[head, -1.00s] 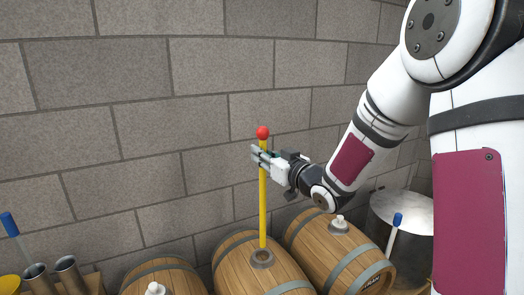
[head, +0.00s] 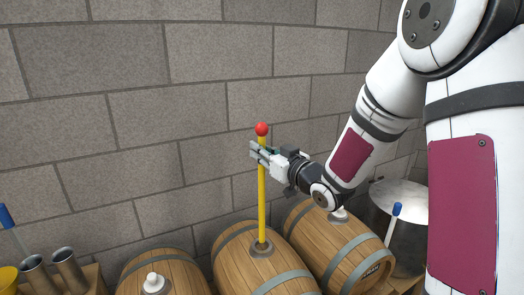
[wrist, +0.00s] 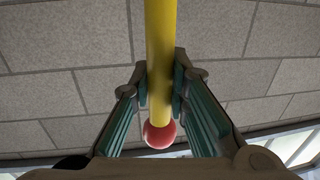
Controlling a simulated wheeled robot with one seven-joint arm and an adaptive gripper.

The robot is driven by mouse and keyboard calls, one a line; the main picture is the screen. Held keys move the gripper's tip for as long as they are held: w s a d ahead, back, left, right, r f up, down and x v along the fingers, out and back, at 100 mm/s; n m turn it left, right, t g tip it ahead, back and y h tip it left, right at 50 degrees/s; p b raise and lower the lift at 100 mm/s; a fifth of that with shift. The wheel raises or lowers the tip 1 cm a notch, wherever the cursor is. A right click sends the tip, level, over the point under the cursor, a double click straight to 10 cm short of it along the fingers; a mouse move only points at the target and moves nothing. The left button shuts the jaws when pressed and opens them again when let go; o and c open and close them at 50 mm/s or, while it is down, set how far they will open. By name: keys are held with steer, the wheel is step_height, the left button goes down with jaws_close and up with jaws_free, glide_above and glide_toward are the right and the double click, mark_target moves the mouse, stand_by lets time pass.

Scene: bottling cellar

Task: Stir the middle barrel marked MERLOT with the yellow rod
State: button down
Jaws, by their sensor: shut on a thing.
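The yellow rod (head: 262,195) with a red ball (head: 262,129) on its top stands upright. Its lower end is in the open bung hole (head: 262,247) of the middle barrel (head: 267,270); the part inside is hidden. My gripper (head: 260,153) is shut on the rod a little below the red ball. In the wrist view the rod (wrist: 161,60) runs between the two finger pads, with the red ball (wrist: 160,134) near the palm. I cannot read a MERLOT mark on the middle barrel in this view.
A left barrel (head: 180,275) with a white bung (head: 154,284) and a right barrel (head: 330,250) with a white bung (head: 338,215) flank it. Metal tubes (head: 68,265) stand at the far left, a steel drum (head: 400,198) at the right. A block wall (head: 150,120) is close behind.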

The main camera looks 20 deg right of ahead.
mark_target(264, 198)
steer(key=shift+f, duration=0.15)
stand_by(0.5)
steer(key=shift+f+b, duration=0.45)
steer(key=shift+f, duration=1.25)
steer(key=shift+f+b, duration=0.8)
steer(key=shift+f, duration=1.1)
steer(key=shift+f+b, duration=0.85)
steer(key=shift+f, duration=0.95)
steer(key=shift+f+b, duration=0.9)
steer(key=shift+f, duration=0.9)
